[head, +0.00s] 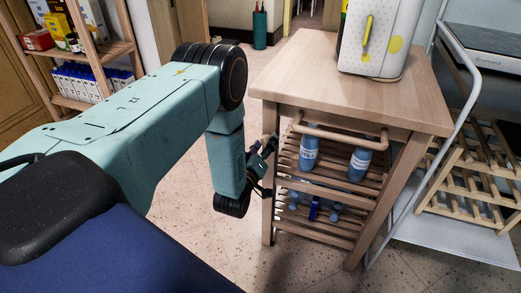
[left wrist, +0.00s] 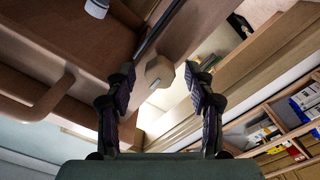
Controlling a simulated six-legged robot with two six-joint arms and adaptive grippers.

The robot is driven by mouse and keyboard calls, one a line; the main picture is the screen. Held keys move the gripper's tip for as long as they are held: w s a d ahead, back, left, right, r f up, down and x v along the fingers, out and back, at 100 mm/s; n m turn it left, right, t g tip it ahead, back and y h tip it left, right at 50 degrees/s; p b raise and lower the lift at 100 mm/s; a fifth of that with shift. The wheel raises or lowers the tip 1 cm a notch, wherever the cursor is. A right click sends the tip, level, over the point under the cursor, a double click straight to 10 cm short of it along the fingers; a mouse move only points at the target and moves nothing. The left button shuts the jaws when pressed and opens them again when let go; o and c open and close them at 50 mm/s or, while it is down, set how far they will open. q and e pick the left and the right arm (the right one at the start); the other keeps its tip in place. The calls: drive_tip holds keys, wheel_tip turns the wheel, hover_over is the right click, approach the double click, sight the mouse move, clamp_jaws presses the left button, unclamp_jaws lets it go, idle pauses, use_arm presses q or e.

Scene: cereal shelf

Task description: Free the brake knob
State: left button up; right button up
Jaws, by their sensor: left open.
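A pale wooden, many-sided knob (left wrist: 158,73) with a grey centre shows in the left wrist view, beside a wooden leg of the cart (head: 335,62). My left gripper (left wrist: 160,80) is open, with one finger on each side of the knob in the picture. I see no finger clearly touching it, and the depth between them is hard to judge. In the head view my left gripper (head: 262,165) hangs at the cart's left front leg. Its fingers are small and dark there, and the knob is not clear. My right gripper is not in view.
A wooden bar handle (head: 340,130) crosses the cart's front. Blue bottles (head: 309,150) stand on its slatted shelf. A white appliance (head: 380,38) stands on top. A white-framed rack (head: 440,215) is at right, a grocery shelf (head: 90,55) at far left. Floor left of the cart is clear.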

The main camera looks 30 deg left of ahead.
use_arm(q)
drive_tip(key=v, duration=1.1)
drive_tip(key=shift+s, duration=0.4)
drive_tip(key=s+d+f+m+g+h, duration=0.3)
drive_tip(key=s+d+f+m+g, duration=0.15)
drive_tip(key=s+f+g, duration=0.7)
drive_tip(key=s+d+m+g, duration=0.2)
drive_tip(key=s+d+g, duration=0.1)
drive_tip(key=s, duration=0.5)
drive_tip(key=s+d+m+g+h+p, duration=0.1)
drive_tip(key=s+d+m+g, duration=0.2)
drive_tip(key=s, duration=0.5)
drive_tip(key=shift+s+r+m, duration=0.2)
drive_tip(key=shift+r+m, duration=0.1)
drive_tip(key=shift+m, duration=0.05)
drive_tip(key=shift+a, duration=0.1)
